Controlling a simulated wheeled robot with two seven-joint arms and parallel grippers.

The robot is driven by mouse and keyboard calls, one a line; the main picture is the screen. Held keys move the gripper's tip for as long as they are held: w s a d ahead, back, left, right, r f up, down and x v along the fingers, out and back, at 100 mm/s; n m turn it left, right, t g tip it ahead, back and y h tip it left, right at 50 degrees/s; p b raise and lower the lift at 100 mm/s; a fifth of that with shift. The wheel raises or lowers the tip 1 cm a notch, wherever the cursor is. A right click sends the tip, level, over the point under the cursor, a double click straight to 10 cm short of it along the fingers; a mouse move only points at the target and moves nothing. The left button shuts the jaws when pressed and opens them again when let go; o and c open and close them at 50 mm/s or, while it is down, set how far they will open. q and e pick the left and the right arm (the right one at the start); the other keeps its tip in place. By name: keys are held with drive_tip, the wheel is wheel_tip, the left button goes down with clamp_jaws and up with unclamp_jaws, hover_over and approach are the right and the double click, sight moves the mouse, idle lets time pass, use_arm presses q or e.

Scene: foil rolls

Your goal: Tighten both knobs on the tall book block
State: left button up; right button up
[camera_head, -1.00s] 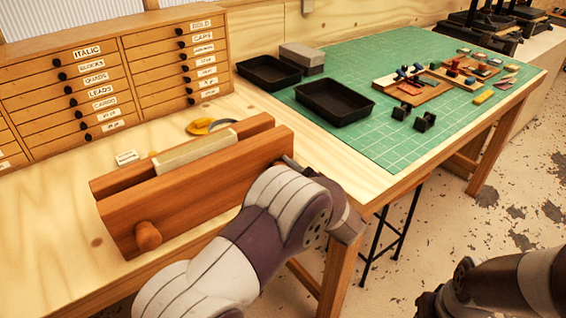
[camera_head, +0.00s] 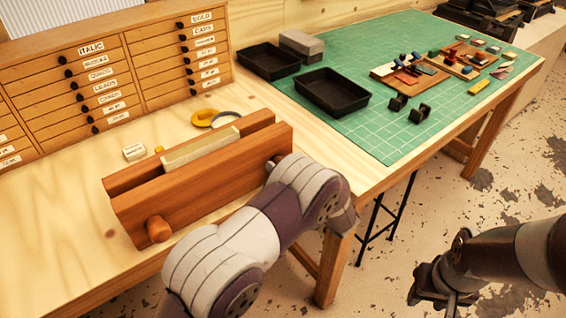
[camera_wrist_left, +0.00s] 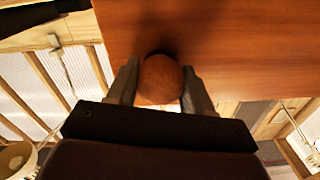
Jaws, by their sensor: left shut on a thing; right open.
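The tall book block (camera_head: 205,152) is clamped between the two boards of a wooden press (camera_head: 208,187) on the bench. One round wooden knob (camera_head: 158,229) sticks out at the near left of the press's front board. The other knob (camera_wrist_left: 160,79) shows in the left wrist view against the board. My left gripper (camera_wrist_left: 160,88) is shut on this knob, one finger on each side. In the head view my left arm mostly hides the gripper and knob at the board's right end. My right gripper (camera_head: 443,297) is open and empty, low at the right, away from the bench.
A yellow tape-like item (camera_head: 204,117) and a small pale box (camera_head: 134,152) lie behind the press. Black trays (camera_head: 333,94) and small blocks sit on the green mat (camera_head: 388,133). A labelled drawer cabinet (camera_head: 90,75) stands at the back left.

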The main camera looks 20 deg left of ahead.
use_arm(q)
drive_tip(key=shift+f+m, duration=0.1)
drive_tip(key=shift+m, duration=0.3)
drive_tip(key=o, duration=1)
drive_tip(key=shift+o, duration=0.2)
drive_tip(key=shift+d, duration=0.1)
drive_tip(key=b+v, duration=0.2)
drive_tip(key=v, duration=1)
drive_tip(key=shift+s+d, duration=0.2)
drive_tip(key=shift+s, duration=0.05)
